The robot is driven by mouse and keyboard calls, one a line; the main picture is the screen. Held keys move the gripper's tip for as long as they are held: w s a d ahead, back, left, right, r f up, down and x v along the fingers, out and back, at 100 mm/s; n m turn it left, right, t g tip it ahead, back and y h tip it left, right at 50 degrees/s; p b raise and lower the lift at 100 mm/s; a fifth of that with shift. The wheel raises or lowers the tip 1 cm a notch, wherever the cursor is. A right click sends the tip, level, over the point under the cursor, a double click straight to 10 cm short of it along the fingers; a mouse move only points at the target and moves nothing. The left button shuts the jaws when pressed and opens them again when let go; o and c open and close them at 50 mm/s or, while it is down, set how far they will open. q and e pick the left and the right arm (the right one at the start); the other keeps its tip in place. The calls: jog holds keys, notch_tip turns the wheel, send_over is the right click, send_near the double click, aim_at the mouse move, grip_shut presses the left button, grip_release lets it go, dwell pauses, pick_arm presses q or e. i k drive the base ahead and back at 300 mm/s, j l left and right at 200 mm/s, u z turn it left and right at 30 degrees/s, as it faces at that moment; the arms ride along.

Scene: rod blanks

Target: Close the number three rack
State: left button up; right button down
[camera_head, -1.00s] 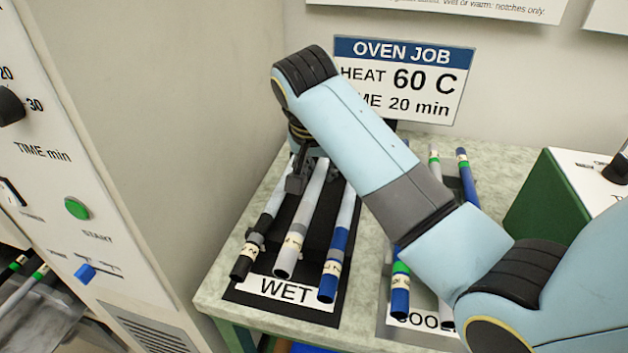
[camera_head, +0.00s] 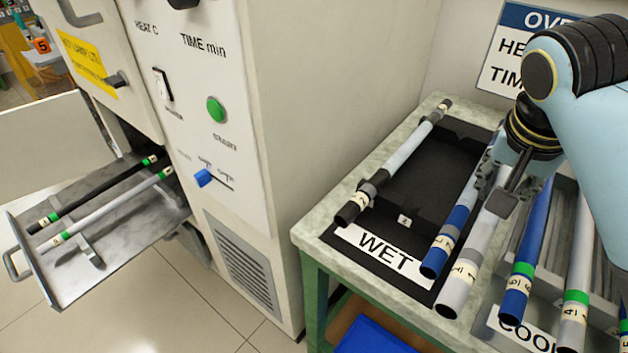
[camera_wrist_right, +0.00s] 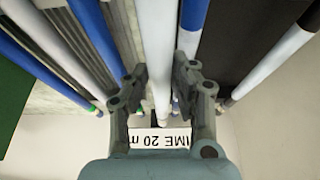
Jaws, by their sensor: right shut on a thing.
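An open metal rack (camera_head: 110,264) is pulled out of the oven front at the left of the head view, with a handle (camera_head: 14,262) at its outer end. A black rod (camera_head: 95,193) and a grey-white rod (camera_head: 110,208), each with green bands, lie across it. No number is readable on this rack. My right gripper (camera_head: 503,192) is shut on a white-grey rod (camera_head: 474,268), held near the right edge of the WET tray (camera_head: 425,180). The held rod also runs between the fingers (camera_wrist_right: 160,100) in the right wrist view. My left gripper is not in view.
A black-and-grey rod (camera_head: 395,160) and a blue rod (camera_head: 447,238) lie in the WET tray, with bare space between them. Banded blue (camera_head: 529,240) and white (camera_head: 578,275) rods lie in the COOL tray at right. The oven's control panel (camera_head: 215,130) stands between rack and table.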

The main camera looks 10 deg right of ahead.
aim_at(135, 224)
jog(key=j, duration=0.55)
jog(key=k+j+z, duration=0.15)
jog(key=j, duration=0.9)
jog(key=k+j+z, duration=0.1)
jog(key=j, duration=0.4)
jog(key=i+j+z, duration=0.1)
jog(key=j, duration=0.55)
jog(key=i+j, duration=0.2)
jog(key=j, duration=0.45)
jog(key=i+j+z, duration=0.15)
jog(key=j, duration=0.55)
jog(key=j+z, duration=0.1)
jog(key=j, duration=0.55)
jog(key=i, duration=0.35)
